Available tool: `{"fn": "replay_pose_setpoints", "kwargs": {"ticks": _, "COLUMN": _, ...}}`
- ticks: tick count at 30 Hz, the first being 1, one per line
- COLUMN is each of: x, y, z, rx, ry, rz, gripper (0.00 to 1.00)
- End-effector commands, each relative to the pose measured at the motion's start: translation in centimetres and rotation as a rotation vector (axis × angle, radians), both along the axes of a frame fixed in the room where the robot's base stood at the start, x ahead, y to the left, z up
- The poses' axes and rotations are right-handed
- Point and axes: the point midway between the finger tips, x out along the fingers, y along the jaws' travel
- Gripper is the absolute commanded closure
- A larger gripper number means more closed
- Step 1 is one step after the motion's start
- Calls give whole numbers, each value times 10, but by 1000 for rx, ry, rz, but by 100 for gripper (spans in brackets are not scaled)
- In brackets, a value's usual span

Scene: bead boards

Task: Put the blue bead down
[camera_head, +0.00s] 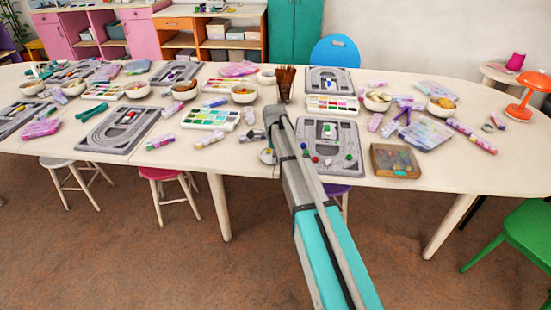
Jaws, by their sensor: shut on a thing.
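My arm reaches from the bottom of the picture up over the table's front edge. My gripper (268,155) is at its far end, low over the table just left of a grey bead board (341,131). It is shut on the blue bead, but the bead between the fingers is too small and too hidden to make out. Several small coloured beads lie on the front part of that board, among them a red bead (328,162) and a green bead (349,157). My arm covers the board's left edge.
A brown shallow box (396,173) stands right of the board. A cup of brown sticks (285,84) stands behind my arm. Bead palettes, such as a white one (210,127), and several bowls crowd the table. An orange lamp (525,97) stands at the right.

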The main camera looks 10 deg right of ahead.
Motion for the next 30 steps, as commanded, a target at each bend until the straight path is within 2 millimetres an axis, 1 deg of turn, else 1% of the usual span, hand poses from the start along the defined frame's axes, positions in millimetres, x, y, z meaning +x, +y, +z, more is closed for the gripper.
{"fn": "replay_pose_setpoints", "kwargs": {"ticks": 11, "x": 2, "y": 0, "z": -5, "rx": 0, "ry": -4, "rz": 0, "gripper": 85}}
{"fn": "replay_pose_setpoints", "kwargs": {"ticks": 12, "x": 2, "y": 0, "z": -4, "rx": -1, "ry": -5, "rz": 0, "gripper": 65}}
{"fn": "replay_pose_setpoints", "kwargs": {"ticks": 16, "x": 2, "y": 1, "z": -4, "rx": 0, "ry": -5, "rz": 1, "gripper": 41}}
{"fn": "replay_pose_setpoints", "kwargs": {"ticks": 17, "x": 2, "y": 1, "z": -4, "rx": 0, "ry": -5, "rz": 1, "gripper": 39}}
{"fn": "replay_pose_setpoints", "kwargs": {"ticks": 30, "x": 1, "y": 1, "z": -2, "rx": 0, "ry": -2, "rz": 1, "gripper": 39}}
